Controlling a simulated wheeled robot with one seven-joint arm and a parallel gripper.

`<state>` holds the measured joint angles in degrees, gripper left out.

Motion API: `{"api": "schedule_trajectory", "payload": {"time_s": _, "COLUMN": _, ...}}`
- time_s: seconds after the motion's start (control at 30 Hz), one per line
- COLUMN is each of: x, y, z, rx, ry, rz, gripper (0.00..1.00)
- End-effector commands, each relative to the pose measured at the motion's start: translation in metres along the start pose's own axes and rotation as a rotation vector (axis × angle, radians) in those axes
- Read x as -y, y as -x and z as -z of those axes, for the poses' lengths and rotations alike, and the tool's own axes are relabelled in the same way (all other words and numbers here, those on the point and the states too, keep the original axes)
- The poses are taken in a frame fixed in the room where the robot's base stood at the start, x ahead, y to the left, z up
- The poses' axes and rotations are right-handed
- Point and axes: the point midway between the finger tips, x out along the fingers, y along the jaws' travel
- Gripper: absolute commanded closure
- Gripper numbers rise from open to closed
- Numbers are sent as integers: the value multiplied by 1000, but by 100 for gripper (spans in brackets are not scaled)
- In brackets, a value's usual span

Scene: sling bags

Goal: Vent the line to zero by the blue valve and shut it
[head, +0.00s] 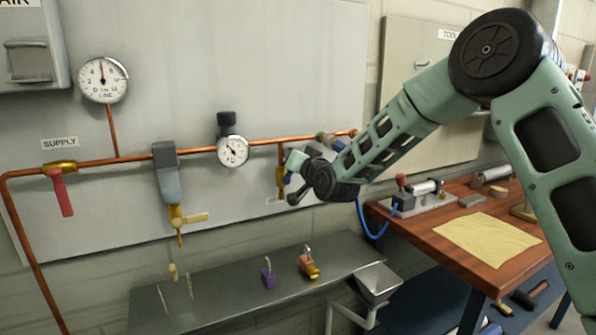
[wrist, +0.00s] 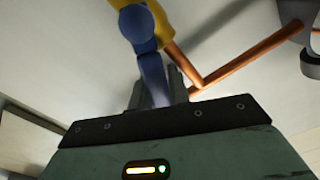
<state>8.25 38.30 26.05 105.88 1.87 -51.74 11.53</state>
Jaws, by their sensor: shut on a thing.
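The blue valve shows in the wrist view as a blue handle (wrist: 152,75) on a yellow body (wrist: 128,12). In the head view its brass body (head: 281,177) is on a short branch below the copper line, partly hidden by my gripper. My gripper (head: 291,180) is at the handle, and in the wrist view its fingers (wrist: 157,98) are closed around the handle's lower end. The large gauge (head: 102,80) on the line has its needle pointing nearly straight up, well off zero. The small gauge (head: 233,151) is too small to read.
The supply valve's red handle (head: 62,193) hangs down across the pipe. A filter unit (head: 168,178) hangs from the line. Below, a grey shelf (head: 225,296) holds a purple padlock (head: 268,276) and an orange one (head: 308,266). A wooden bench (head: 400,226) stands at right.

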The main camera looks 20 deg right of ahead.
Motion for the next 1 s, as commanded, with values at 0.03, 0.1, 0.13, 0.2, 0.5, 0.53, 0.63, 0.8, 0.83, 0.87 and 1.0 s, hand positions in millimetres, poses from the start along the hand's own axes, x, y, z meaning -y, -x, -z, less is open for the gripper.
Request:
{"api": "schedule_trajectory", "payload": {"time_s": 0.03, "x": 2, "y": 0, "z": -6, "rx": 2, "ry": 45, "rz": 3, "gripper": 100}}
{"api": "schedule_trajectory", "payload": {"time_s": 0.1, "x": 6, "y": 0, "z": -6, "rx": 1, "ry": 108, "rz": 3, "gripper": 100}}
{"api": "schedule_trajectory", "payload": {"time_s": 0.13, "x": 8, "y": 0, "z": -6, "rx": 2, "ry": 135, "rz": 3, "gripper": 100}}
{"api": "schedule_trajectory", "payload": {"time_s": 0.2, "x": 12, "y": 0, "z": -6, "rx": 1, "ry": 195, "rz": 3, "gripper": 100}}
{"api": "schedule_trajectory", "payload": {"time_s": 0.5, "x": 24, "y": 0, "z": -9, "rx": 4, "ry": 398, "rz": 1, "gripper": 100}}
{"api": "schedule_trajectory", "payload": {"time_s": 0.53, "x": 25, "y": 0, "z": -10, "rx": 4, "ry": 412, "rz": 2, "gripper": 100}}
{"api": "schedule_trajectory", "payload": {"time_s": 0.63, "x": 26, "y": 0, "z": -10, "rx": 4, "ry": 453, "rz": 0, "gripper": 100}}
{"api": "schedule_trajectory", "payload": {"time_s": 0.8, "x": 29, "y": 0, "z": -11, "rx": 6, "ry": 497, "rz": 0, "gripper": 100}}
{"api": "schedule_trajectory", "payload": {"time_s": 0.83, "x": 29, "y": 0, "z": -11, "rx": 7, "ry": 501, "rz": 0, "gripper": 100}}
{"api": "schedule_trajectory", "payload": {"time_s": 0.87, "x": 29, "y": 0, "z": -11, "rx": 7, "ry": 505, "rz": 0, "gripper": 100}}
{"api": "schedule_trajectory", "payload": {"time_s": 1.0, "x": 29, "y": 0, "z": -12, "rx": 8, "ry": 514, "rz": 0, "gripper": 100}}
